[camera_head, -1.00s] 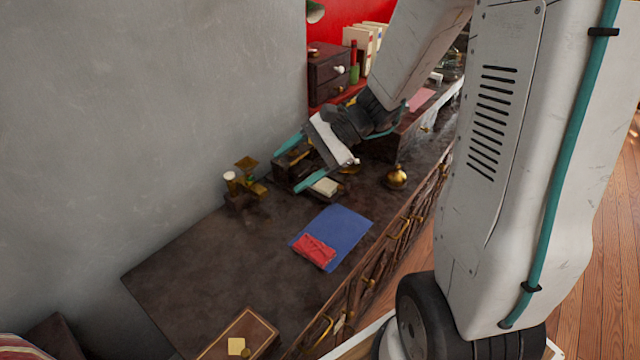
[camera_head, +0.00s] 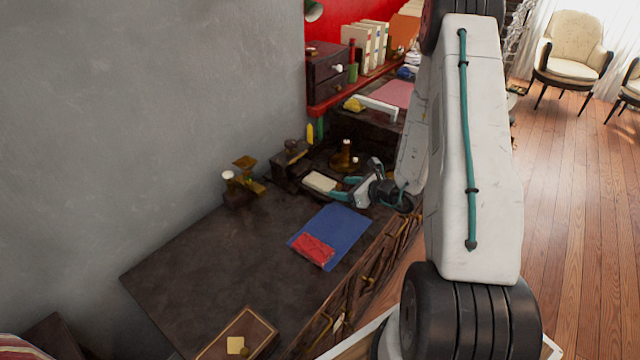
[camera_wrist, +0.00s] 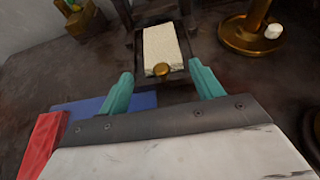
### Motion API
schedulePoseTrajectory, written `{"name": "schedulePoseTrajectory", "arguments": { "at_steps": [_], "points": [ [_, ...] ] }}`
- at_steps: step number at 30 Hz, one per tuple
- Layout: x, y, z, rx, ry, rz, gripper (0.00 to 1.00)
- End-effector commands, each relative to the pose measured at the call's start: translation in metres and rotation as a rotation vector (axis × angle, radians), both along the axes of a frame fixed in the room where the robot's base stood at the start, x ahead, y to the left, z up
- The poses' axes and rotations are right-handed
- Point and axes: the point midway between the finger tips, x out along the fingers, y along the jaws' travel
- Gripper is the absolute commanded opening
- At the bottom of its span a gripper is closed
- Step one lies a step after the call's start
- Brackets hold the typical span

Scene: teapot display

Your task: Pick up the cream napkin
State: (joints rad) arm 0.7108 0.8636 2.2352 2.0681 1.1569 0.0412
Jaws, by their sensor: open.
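The cream napkin (camera_head: 320,182) is a pale folded rectangle near the back of the dark desk. In the wrist view the napkin (camera_wrist: 161,42) lies in a dark tray or open drawer, with a round brass knob (camera_wrist: 161,70) at its near edge. My gripper (camera_head: 343,189) is low over the desk, just right of the napkin. In the wrist view the gripper's teal fingers (camera_wrist: 160,74) are spread wide and empty. The napkin lies ahead of the fingertips, lined up between them and not gripped.
A brass candlestick (camera_head: 346,160) stands just behind my gripper; its base (camera_wrist: 247,38) is right of the napkin. A small brass stand (camera_head: 248,178) is at left.

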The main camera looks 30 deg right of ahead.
Motion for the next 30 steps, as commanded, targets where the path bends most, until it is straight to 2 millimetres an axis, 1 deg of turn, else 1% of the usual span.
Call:
{"name": "schedulePoseTrajectory", "arguments": {
  "at_steps": [4,9,12,17,18,20,21,22,30],
  "points": [
    [0.014,0.005,-0.007,0.000,0.000,0.003,0.65],
    [0.038,0.012,-0.017,0.001,0.000,0.004,0.65],
    [0.044,0.014,-0.019,0.000,-0.001,0.002,0.65],
    [0.044,0.013,-0.019,0.000,-0.001,0.001,0.65],
    [0.044,0.013,-0.019,0.000,-0.001,0.001,0.63],
    [0.044,0.013,-0.019,0.000,-0.001,0.001,0.46],
    [0.044,0.013,-0.019,0.000,-0.001,0.002,0.35],
    [0.044,0.013,-0.019,0.000,-0.001,0.001,0.32],
    [0.044,0.013,-0.018,0.000,-0.001,0.001,0.32]
  ]
}}
